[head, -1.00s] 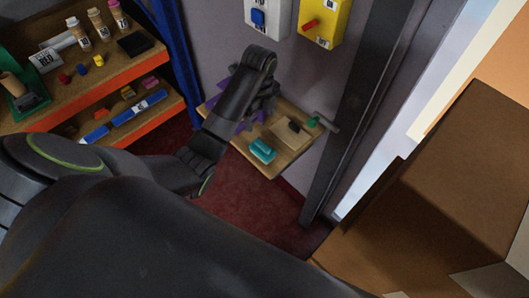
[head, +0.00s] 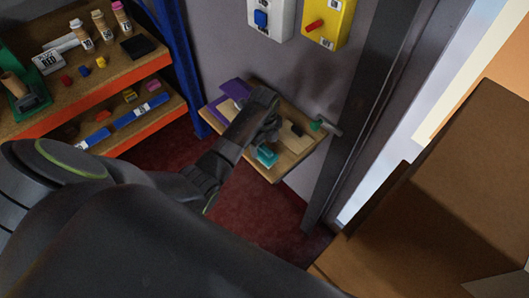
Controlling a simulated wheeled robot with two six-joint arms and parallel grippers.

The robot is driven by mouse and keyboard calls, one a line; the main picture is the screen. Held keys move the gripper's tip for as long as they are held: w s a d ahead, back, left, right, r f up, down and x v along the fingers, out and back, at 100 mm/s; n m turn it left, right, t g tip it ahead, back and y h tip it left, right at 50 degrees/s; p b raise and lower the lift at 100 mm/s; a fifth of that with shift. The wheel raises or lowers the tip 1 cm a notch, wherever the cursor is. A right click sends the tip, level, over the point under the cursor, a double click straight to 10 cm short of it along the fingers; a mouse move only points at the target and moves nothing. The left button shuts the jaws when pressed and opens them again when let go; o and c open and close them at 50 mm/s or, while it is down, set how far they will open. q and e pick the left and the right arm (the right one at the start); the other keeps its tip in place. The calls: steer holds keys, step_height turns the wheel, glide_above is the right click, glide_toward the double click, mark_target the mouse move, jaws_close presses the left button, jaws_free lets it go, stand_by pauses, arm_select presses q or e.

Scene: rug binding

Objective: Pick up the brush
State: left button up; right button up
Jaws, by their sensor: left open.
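A small wooden wall table (head: 290,167) holds several things. A teal block-shaped object (head: 265,156) lies near its front edge and may be the brush; its small size and my gripper in front leave this uncertain. My left arm reaches in from the left. Its left gripper (head: 270,134) is over the table, just behind and above the teal object, and is open. Its fingertips are mostly hidden by the wrist, and I cannot tell whether they touch anything. My right gripper is not in view.
A purple item (head: 233,89), a tan piece (head: 296,137) and a small green item (head: 316,125) lie on the table. An orange-edged shelf (head: 110,82) stands left.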

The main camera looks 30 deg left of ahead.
mark_target(265, 147)
arm_select(q)
steer(key=shift+f, duration=1.4)
steer(key=c, duration=1.3)
steer(key=shift+o, duration=0.2)
steer(key=shift+r+b, duration=0.6)
steer(key=shift+r, duration=4.45)
